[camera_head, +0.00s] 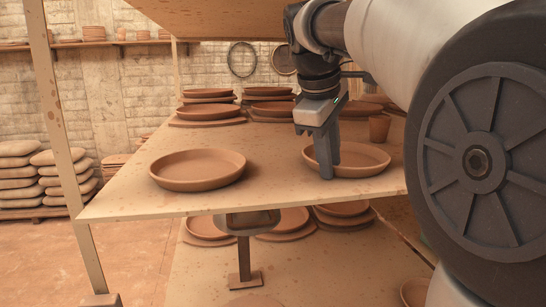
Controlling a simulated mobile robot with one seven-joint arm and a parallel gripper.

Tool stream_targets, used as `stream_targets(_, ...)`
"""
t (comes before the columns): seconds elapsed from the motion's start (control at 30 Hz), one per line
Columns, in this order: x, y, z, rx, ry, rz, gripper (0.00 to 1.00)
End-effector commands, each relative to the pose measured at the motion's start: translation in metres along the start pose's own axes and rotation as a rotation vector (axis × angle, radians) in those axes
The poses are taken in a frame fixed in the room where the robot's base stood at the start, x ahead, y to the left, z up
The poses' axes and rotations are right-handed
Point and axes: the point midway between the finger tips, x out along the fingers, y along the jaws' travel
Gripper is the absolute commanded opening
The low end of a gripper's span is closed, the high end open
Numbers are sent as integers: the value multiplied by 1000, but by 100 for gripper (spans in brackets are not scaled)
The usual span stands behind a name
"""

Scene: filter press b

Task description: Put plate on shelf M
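A round terracotta plate (197,170) lies flat at the front left of the middle shelf board (130,200). A second, similar plate (365,160) lies on the same board to the right. My gripper (326,174) points down at the left rim of this right plate and covers part of it. I see the fingers nearly edge-on, so I cannot tell whether they are open or shut, or whether they touch the rim. No label marks any board as shelf M.
Stacked plates (208,110) and a small cup (379,128) stand farther back on the board. A lower board (320,275) holds more plates. A slanted post (55,115) stands at the left and an upper board (215,15) hangs overhead. Bare board lies between the two front plates.

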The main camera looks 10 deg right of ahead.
Motion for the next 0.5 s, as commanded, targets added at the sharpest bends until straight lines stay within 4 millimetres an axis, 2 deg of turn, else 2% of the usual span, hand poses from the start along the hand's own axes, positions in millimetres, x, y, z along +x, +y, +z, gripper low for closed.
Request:
stream_targets(0.17, -7, 2, 0, 0, 1, 1, 23)
stream_targets(0.5, -62, 2, 0, 0, 2, 3, 23)
